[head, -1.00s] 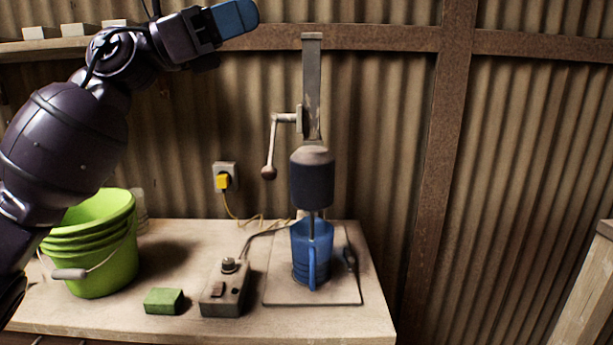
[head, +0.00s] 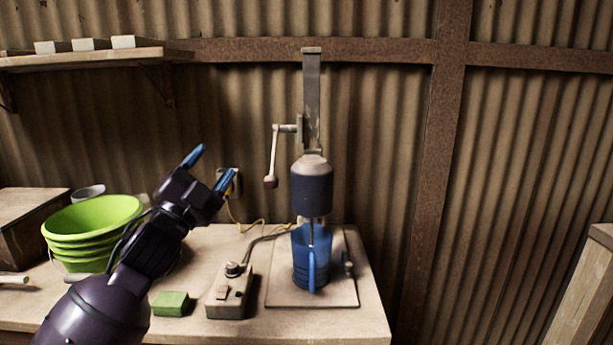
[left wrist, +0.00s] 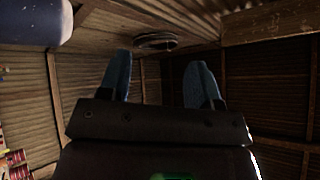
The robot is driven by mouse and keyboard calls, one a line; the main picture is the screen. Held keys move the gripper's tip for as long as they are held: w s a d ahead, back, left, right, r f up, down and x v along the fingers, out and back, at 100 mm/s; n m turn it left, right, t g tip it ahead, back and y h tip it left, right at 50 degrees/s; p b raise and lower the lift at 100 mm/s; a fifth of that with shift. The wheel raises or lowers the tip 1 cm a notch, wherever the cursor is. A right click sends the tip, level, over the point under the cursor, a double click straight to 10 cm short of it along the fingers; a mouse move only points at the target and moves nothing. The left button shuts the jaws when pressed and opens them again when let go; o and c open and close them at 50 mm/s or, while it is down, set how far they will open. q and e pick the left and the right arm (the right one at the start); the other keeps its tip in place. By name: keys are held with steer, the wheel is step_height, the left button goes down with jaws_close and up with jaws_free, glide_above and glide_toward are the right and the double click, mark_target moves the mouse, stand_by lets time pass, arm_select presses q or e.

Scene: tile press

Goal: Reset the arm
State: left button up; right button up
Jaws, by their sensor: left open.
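My left arm comes in from the lower left in the head view. Its gripper (head: 209,166) is open and empty, with two blue fingertips pointing up, in front of the wall outlet and left of the press crank. In the left wrist view the left gripper (left wrist: 162,85) also shows its fingers spread with nothing between them. The press (head: 311,188) stands upright on the workbench, its crank (head: 272,158) hanging on the left side. A blue jug (head: 308,272) stands on the base plate under it. My right gripper is not in view.
Stacked green buckets (head: 95,220) stand on the bench behind my left arm. A green sponge-like block (head: 171,303) and a switch box (head: 230,293) with a cable lie near the front edge. A shelf (head: 100,57) with several pale blocks is at upper left.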

arm_select(q)
steer(key=s+a+f+n+g+y+p, duration=0.1)
steer(key=s+a+f+n+g+y, duration=0.2)
steer(key=f, duration=0.7)
steer(key=s+a+f+n+y, duration=0.1)
steer(key=s+f+n+y, duration=0.3)
steer(key=f, duration=0.5)
steer(key=s+a+f+n+g+y+p, duration=0.15)
steer(key=s+f+n, duration=0.35)
steer(key=f, duration=0.5)
steer(key=s+a+f+n+g+y, duration=0.1)
steer(key=s+f+g, duration=0.1)
steer(key=s+f, duration=0.3)
steer(key=s+a+f+n+g+y+p, duration=0.1)
steer(key=s+f, duration=0.5)
steer(key=s, duration=0.6)
steer(key=s+a+f+n+g+y, duration=0.1)
steer(key=s+a+f+n+g, duration=0.1)
steer(key=s+f, duration=0.3)
steer(key=s+a+g, duration=0.1)
steer(key=s, duration=0.3)
steer(key=shift+f+n+p, duration=0.3)
steer(key=shift+n+p, duration=0.1)
